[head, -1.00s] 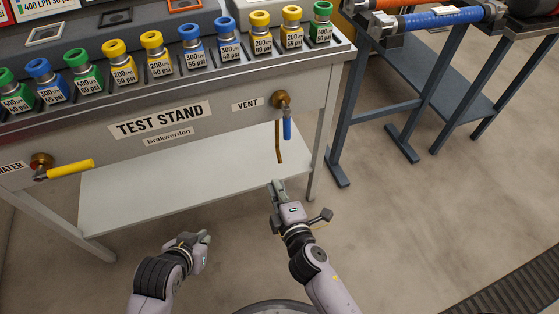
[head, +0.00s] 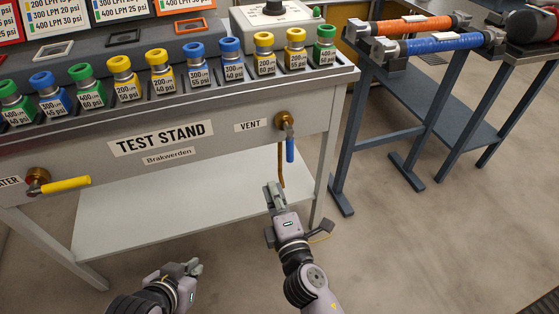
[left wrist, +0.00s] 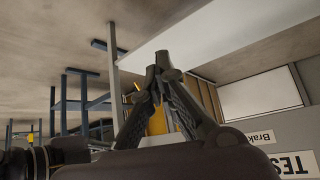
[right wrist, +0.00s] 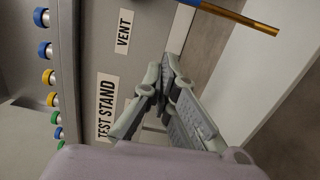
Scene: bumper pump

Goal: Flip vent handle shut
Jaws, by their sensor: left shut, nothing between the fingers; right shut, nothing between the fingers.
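The vent handle (head: 289,150) is a blue lever hanging straight down from a brass valve (head: 284,121) beside the VENT label on the test stand front. A thin brass pipe (head: 281,165) drops next to it. My right gripper (head: 272,188) is shut and empty, below and slightly left of the handle, close to the pipe's lower end. In the right wrist view its fingers (right wrist: 165,75) touch each other; the pipe (right wrist: 240,17) and a bit of blue handle (right wrist: 190,3) show at the top. My left gripper (head: 193,265) is shut and empty, low in front of the stand.
The test stand (head: 220,138) carries a row of coloured fittings on its top edge. A yellow water handle (head: 66,184) points right at the left. A white lower shelf (head: 150,205) lies under the panel. A blue-grey rack (head: 420,115) stands to the right.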

